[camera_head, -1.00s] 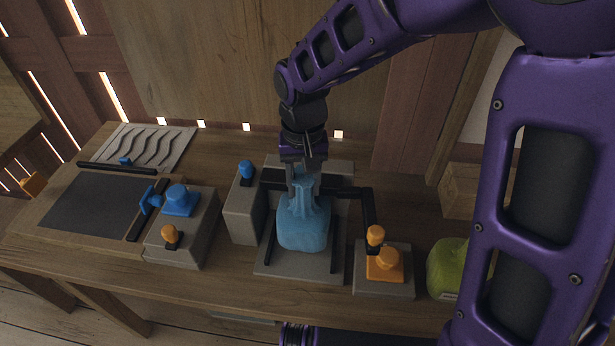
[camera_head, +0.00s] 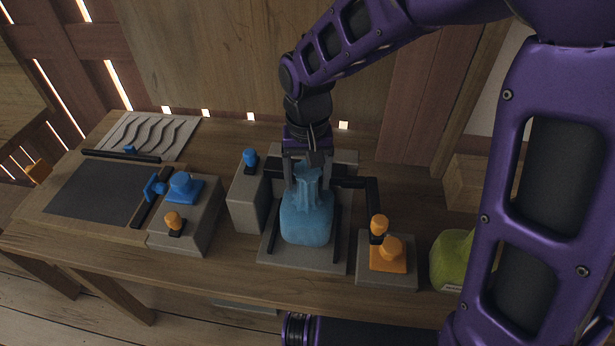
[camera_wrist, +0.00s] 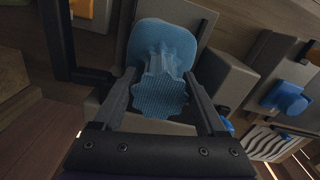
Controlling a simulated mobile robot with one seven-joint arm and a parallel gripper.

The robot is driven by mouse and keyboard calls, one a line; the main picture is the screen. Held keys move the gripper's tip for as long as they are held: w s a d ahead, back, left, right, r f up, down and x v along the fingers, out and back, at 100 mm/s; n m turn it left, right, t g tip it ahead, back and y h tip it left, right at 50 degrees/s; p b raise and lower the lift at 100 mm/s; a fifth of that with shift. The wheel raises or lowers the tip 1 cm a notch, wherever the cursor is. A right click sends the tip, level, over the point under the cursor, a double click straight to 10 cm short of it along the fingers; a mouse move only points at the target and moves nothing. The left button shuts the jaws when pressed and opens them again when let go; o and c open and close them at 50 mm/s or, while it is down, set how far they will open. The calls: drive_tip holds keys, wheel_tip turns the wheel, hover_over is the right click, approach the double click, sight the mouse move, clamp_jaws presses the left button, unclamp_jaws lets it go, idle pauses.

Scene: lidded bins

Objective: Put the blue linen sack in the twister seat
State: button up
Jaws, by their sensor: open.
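The blue linen sack (camera_head: 307,218) stands upright on the grey plate of the twister seat (camera_head: 277,254), between its dark rails. A black bar frame runs behind the sack's neck and to the right. My gripper (camera_head: 305,172) is open at the gathered neck of the sack, with a finger on each side. In the wrist view the ruffled top of the sack (camera_wrist: 160,95) lies between the two spread fingers (camera_wrist: 160,100), with gaps beside it. The sack's underside is hidden.
A grey block with a blue knob (camera_head: 250,157) stands left of the seat. An orange-knobbed block (camera_head: 388,262) and a green sack (camera_head: 452,258) stand to the right. Further left are a block with blue and orange knobs (camera_head: 182,215) and a dark panel (camera_head: 92,191).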

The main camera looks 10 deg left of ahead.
wheel_tip(320, 180, up, 12)
drive_tip(key=shift+r+p, duration=0.1)
drive_tip(key=shift+p, duration=0.25)
drive_tip(key=shift+w, duration=0.1)
